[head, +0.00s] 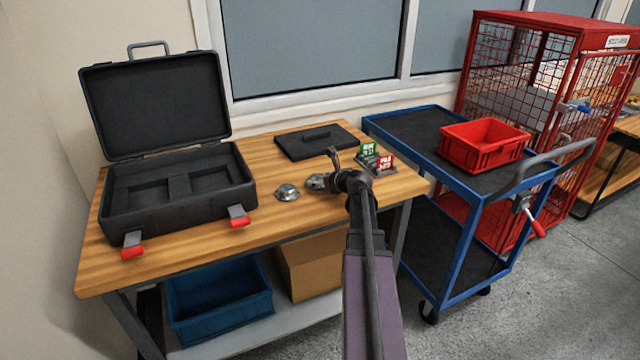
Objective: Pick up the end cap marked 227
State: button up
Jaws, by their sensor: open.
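A small grey metal domed piece (288,191), which looks like an end cap, sits on the wooden bench top to the right of the black case. No number can be read on it at this size. My gripper (324,172) is over the bench just right of this piece, apart from it, with its jaws open. A second greyish metal shape (316,182) shows right at my gripper; I cannot tell whether it is another cap or part of my gripper. My wrist and arm hide some of the bench behind them.
The open black case (178,205) fills the bench's left side. A flat black lid or plate (316,141) and a stand with green and red signs (374,160) lie behind. A blue cart (408,125) with a red bin (484,145) stands right. Bare wood (270,228) lies in front.

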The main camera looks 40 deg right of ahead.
jog(key=shift+w+f, duration=0.2)
jog(key=shift+w, duration=0.25)
jog(key=c, duration=1.3)
